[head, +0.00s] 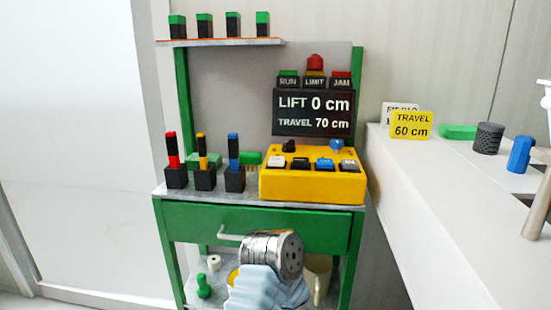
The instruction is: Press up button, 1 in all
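A yellow control box (312,186) stands on the workbench top. A black knob and a blue knob sit behind the row. The black display (313,112) above reads LIFT 0 cm, TRAVEL 70 cm. No gripper fingers show in the head view.
A ribbed, metal-banded part (270,256), possibly mine, shows before the green drawer (262,228). Several handled tools in black holders stand left of the box. A yellow sign (411,125) reading TRAVEL 60 cm stands on the white counter (430,180) at right.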

